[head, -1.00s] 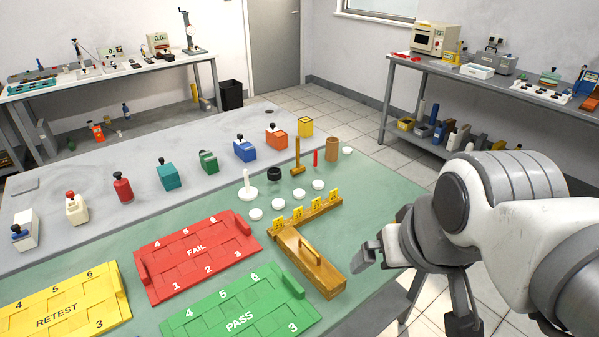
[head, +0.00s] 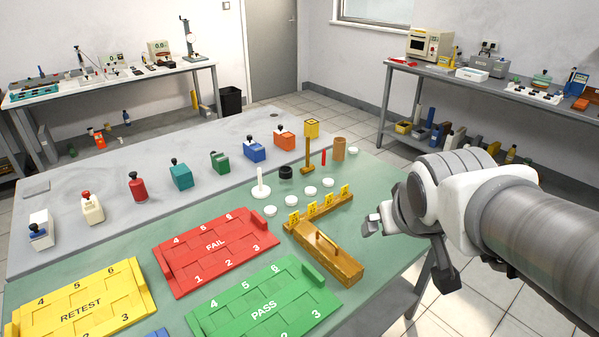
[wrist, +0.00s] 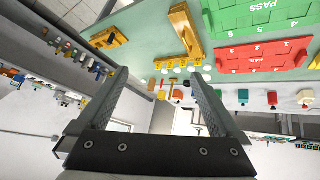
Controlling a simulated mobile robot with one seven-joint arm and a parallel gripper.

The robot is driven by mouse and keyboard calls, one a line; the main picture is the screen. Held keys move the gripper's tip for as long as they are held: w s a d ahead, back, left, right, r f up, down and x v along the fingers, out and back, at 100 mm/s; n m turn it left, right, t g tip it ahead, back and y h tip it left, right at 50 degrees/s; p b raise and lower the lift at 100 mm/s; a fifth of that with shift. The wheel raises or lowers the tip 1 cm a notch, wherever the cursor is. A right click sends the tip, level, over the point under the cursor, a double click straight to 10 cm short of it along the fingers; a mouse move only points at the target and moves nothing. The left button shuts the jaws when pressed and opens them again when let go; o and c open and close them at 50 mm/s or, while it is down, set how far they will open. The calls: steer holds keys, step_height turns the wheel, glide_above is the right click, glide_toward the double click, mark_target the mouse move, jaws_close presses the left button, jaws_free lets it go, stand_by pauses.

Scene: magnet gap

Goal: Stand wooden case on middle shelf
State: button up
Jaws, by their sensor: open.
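A long wooden case with a bar handle (head: 325,257) lies on the green mat, beside a wooden rack with yellow tags. It also shows in the wrist view (wrist: 184,32). The wrist view shows a second, smaller orange-brown handled piece (wrist: 110,39) near the mat's edge; in the head view I cannot make it out. I cannot tell which of the two is the task's case. My gripper (head: 371,225) is open and empty, to the right of the long case and apart from it. Its two fingers show in the wrist view (wrist: 157,78). I cannot tell which shelf is the middle one.
Red FAIL (head: 215,245), green PASS (head: 263,300) and yellow RETEST (head: 80,305) trays cover the front. Several white discs and coloured blocks stand behind. A bench (head: 470,85) with an occupied lower shelf stands along the right wall.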

steer(key=w+d+f+n+t+h+b, duration=0.1)
steer(key=w+d+f, duration=0.1)
steer(key=w+d, duration=0.15)
steer(key=w+d+f+t+b, duration=0.1)
steer(key=w+d+f, duration=0.2)
steer(key=w, duration=0.2)
steer(key=n+t+y+b, duration=0.2)
steer(key=n+y+b, duration=0.4)
steer(key=y, duration=0.4)
glide_toward(335, 253)
steer(key=shift+m, duration=0.3)
steer(key=b+x, duration=0.3)
steer(key=x, duration=0.3)
steer(key=b+x, duration=0.3)
steer(key=x, duration=0.4)
steer(key=shift+d+f+b, duration=0.2)
steer(key=shift+d+b, duration=0.05)
steer(key=shift+b, duration=0.15)
steer(key=shift+r, duration=0.15)
jaws_close()
